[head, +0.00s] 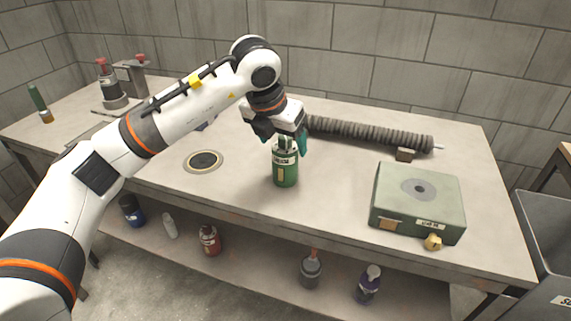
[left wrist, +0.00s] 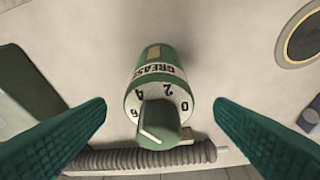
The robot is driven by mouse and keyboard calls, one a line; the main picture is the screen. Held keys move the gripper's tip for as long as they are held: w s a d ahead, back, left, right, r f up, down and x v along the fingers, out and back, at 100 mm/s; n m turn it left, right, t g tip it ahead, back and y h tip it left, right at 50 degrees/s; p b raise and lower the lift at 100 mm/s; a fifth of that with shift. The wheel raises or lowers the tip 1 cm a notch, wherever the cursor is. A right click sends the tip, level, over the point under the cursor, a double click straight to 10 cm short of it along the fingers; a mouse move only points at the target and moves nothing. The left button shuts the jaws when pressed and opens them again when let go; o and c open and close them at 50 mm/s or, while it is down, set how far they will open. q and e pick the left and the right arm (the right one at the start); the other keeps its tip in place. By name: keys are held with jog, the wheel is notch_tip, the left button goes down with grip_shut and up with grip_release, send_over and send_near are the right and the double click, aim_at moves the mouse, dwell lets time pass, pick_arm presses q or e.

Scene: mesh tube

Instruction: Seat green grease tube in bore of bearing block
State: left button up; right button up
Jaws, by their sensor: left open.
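The green grease tube (head: 285,170) stands upright on the bench, with a dark green cap and a pale label. My right gripper is not in view.
A grey ribbed hose (head: 370,132) lies behind the tube. A dark disc with a pale rim (head: 204,160) is set in the bench to the left. A brass padlock (head: 433,242) hangs at the block's front. The bench between tube and block is clear.

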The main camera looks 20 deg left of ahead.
pick_arm(q)
jog(key=x, duration=0.5)
jog(key=shift+w+d+f, duration=0.1)
jog(key=shift+w, duration=0.15)
jog(key=c, duration=1.1)
